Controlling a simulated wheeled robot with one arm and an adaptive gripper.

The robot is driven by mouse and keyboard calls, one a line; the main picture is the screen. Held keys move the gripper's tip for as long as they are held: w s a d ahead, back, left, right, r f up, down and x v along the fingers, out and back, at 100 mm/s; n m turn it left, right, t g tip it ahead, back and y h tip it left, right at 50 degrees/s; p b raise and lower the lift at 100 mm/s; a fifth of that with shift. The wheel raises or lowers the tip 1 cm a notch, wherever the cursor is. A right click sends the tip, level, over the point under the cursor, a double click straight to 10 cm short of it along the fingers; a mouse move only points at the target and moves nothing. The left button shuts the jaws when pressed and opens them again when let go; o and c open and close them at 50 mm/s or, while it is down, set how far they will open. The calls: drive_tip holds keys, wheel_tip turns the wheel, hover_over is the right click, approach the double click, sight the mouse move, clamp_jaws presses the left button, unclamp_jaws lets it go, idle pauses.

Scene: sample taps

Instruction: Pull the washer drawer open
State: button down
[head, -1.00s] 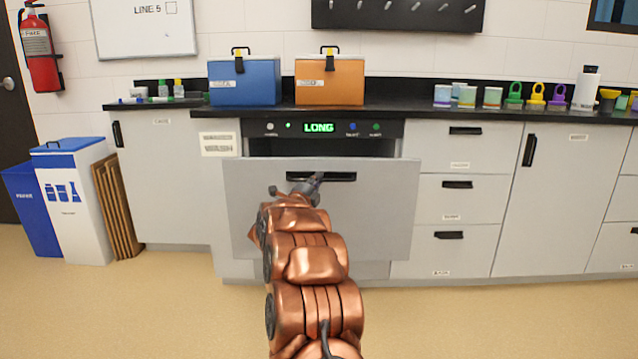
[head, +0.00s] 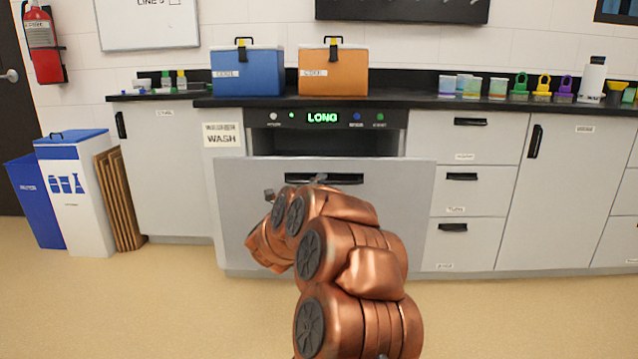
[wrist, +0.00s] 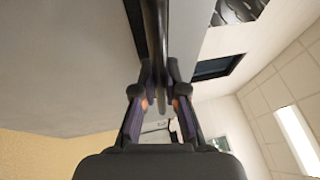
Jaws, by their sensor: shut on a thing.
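The washer drawer (head: 400,215) is a wide grey front under the black control panel (head: 275,117) with its green "LONG" display. It stands partly open, out in front of the neighbouring cabinet faces, with a dark gap above its top edge. Its black bar handle (head: 350,179) is near the top of the front. My gripper (head: 318,182) is at the handle, partly hidden behind my copper arm. In the wrist view my gripper (wrist: 160,78) is shut on the dark handle bar (wrist: 153,25), beside the pale drawer front (wrist: 65,65).
A counter (head: 420,102) above holds a blue box (head: 247,80), an orange box (head: 333,80) and several small containers. Drawers and a cabinet (head: 570,200) flank the right. A white bin (head: 75,205) and brown boards (head: 118,200) stand left. Visible floor in front is clear.

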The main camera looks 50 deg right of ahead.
drive_tip(key=shift+f, duration=0.1)
drive_tip(key=c, duration=1.2)
unclamp_jaws()
drive_tip(key=v, duration=1.2)
